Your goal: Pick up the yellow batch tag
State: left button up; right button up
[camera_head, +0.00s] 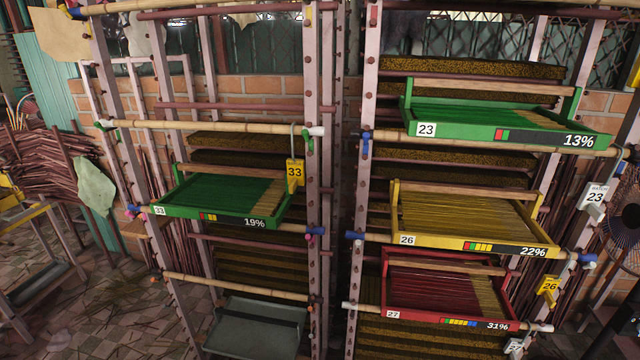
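Two yellow tags are in the head view. One yellow tag marked 33 (294,174) hangs from a thin hook on the left rack's right post, beside the right end of the green tray marked 33 (225,213). The other yellow tag marked 26 (548,291) hangs at the right rack's right post, near the yellow tray marked 26 (470,245). Neither of my grippers shows in this view.
A green tray marked 23 (500,135) and a red tray marked 27 (450,317) sit on the right rack. White tags 23 (595,197) and 27 (514,346) hang at its right side. A grey tray (255,325) sits low left. Bamboo poles (210,131) cross the racks.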

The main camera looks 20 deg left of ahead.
aim_at(295, 167)
jog(key=z, duration=0.4)
jog(key=k, duration=0.95)
jog(key=z, duration=0.8)
jog(key=i, duration=1.95)
jog(key=u, duration=1.3)
jog(key=i, duration=0.7)
jog(key=u, duration=0.8)
